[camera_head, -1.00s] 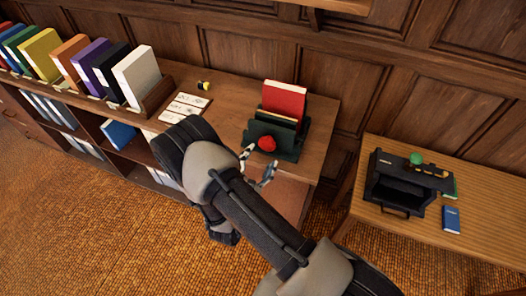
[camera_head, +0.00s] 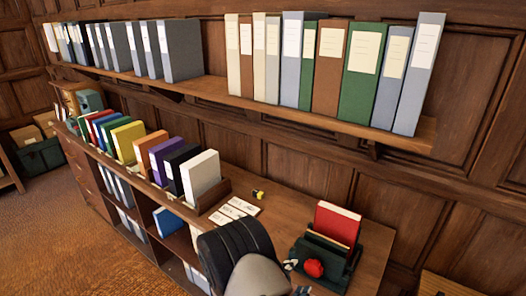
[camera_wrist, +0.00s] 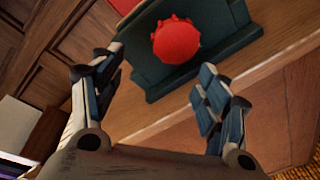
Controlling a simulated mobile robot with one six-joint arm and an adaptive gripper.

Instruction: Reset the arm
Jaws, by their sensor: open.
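My gripper (camera_wrist: 158,95) is open and empty in the wrist view, its two fingers spread apart. Beyond the fingers is a red round object (camera_wrist: 176,41) on the front of a dark green holder (camera_wrist: 203,60). In the head view, the red round object (camera_head: 314,268) and the green holder (camera_head: 325,262) sit at the lower right of the desk. A red book (camera_head: 337,222) stands in the holder. My gripper's fingertips (camera_head: 297,277) show only in part just left of the red object; the rest is cut off or hidden by my arm.
A desk (camera_head: 380,232) runs along the panelled wall, with a row of coloured books (camera_head: 128,140) and white cards (camera_head: 233,210). A wall shelf (camera_head: 240,92) above holds several binders (camera_head: 362,75). A small yellow-and-black object (camera_head: 257,194) lies behind the cards.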

